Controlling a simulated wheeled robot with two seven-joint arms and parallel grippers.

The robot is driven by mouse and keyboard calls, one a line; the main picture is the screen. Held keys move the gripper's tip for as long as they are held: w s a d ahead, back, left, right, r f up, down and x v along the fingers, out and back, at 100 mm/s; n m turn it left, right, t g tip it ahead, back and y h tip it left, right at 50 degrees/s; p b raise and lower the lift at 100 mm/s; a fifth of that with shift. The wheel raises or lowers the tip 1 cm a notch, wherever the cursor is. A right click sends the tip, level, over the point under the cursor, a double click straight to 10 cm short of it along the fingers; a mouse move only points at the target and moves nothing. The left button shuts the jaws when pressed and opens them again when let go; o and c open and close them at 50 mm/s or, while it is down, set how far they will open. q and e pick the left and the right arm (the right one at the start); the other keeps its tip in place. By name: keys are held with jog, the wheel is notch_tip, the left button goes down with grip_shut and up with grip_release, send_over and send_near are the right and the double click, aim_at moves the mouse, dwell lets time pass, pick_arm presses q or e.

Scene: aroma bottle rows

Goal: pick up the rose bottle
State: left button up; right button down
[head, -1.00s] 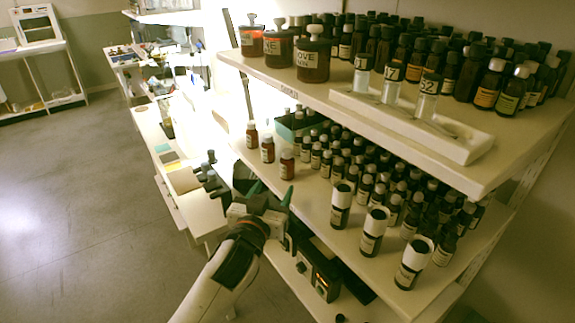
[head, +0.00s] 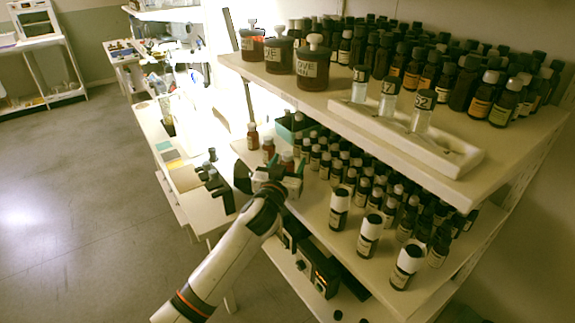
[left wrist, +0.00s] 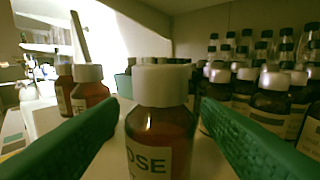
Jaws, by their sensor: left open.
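The rose bottle (left wrist: 160,125) is amber glass with a white cap. Its label, reading "OSE" where it shows, faces me in the left wrist view. It stands upright on the middle shelf, and in the head view its top (head: 287,157) shows just behind my left gripper (head: 270,173). My left gripper (left wrist: 160,118) is open, with its green fingers on either side of the bottle. A gap appears on each side, and I cannot tell how deep the bottle is between them. My right gripper is out of view.
Two similar amber bottles (left wrist: 89,90) (head: 253,136) stand to the left along the shelf edge. Dense rows of dark bottles (left wrist: 271,103) stand to the right. The upper shelf (head: 330,95) overhangs, and a teal box (head: 284,130) sits behind.

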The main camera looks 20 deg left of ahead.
pick_arm(q)
jog(key=shift+c, duration=0.4)
jog(key=c, duration=1)
